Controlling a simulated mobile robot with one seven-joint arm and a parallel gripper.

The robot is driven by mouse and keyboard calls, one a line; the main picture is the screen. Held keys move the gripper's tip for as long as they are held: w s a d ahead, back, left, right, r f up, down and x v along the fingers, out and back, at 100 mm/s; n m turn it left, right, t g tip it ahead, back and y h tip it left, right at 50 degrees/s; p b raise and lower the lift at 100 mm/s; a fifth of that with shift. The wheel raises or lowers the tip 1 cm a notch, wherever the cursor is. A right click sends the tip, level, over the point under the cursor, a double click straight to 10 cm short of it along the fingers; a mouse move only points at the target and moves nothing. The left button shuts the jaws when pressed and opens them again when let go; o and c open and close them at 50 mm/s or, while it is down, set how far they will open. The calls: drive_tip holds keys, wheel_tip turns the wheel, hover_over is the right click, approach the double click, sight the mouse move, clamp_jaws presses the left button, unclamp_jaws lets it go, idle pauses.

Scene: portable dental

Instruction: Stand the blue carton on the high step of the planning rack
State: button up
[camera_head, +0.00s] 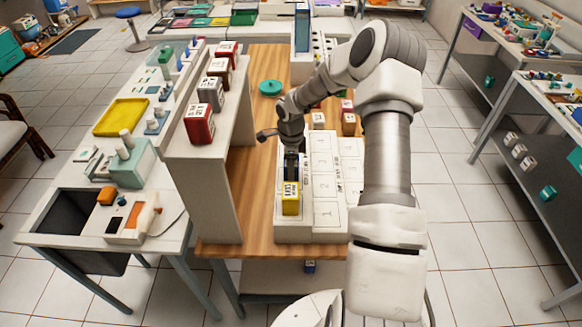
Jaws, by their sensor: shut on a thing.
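The planning rack (326,215) is a white stepped block with numbered places at the front of the wooden table. Its high step is the left column. My gripper (291,174) points down over the high step, right behind or above the yellow carton. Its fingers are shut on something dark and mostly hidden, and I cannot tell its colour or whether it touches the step. A small blue carton (310,266) shows low down, below the table's front edge.
A raised white shelf (195,148) left of the rack carries several red, brown and grey cartons. Brown cartons (348,124) stand behind the rack. A teal disc (270,88) and a tall blue-and-white box (302,28) are farther back. My arm covers the table's right side.

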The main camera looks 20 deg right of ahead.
drive_tip(key=shift+f+b, duration=0.25)
drive_tip(key=shift+b, duration=0.1)
drive_tip(key=o, duration=1.3)
drive_tip(key=shift+r, duration=0.1)
drive_tip(key=shift+r+p, duration=0.25)
drive_tip(key=shift+p, duration=0.15)
wheel_tip(320, 180, up, 12)
drive_tip(key=shift+f+b, duration=0.1)
drive_tip(key=shift+b, duration=0.6)
